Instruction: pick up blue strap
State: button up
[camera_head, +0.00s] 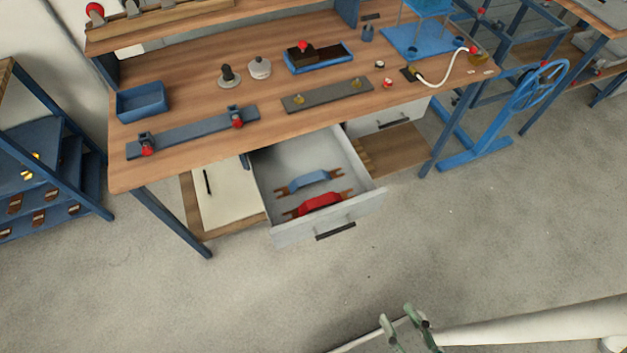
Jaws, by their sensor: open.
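The blue strap (308,181) lies in the open drawer (283,158) under the workbench. It is a short blue piece with brown forked ends. A red strap (319,202) of similar shape lies beside it, nearer the drawer front. My gripper (404,319) is at the bottom of the view, over the floor and well apart from the drawer. Its greenish fingers are spread and nothing shows between them. The lower part of the gripper is cut off by the picture edge.
The wooden workbench (199,92) overhangs the back of the drawer. The drawer's front wall (330,219) has a dark handle. A blue leg (176,223) stands at left, and a blue-framed rack (70,165) is farther left. The grey floor (480,240) before the bench is clear.

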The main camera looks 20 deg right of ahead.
aim_at(298, 182)
jog(key=j, duration=2.3)
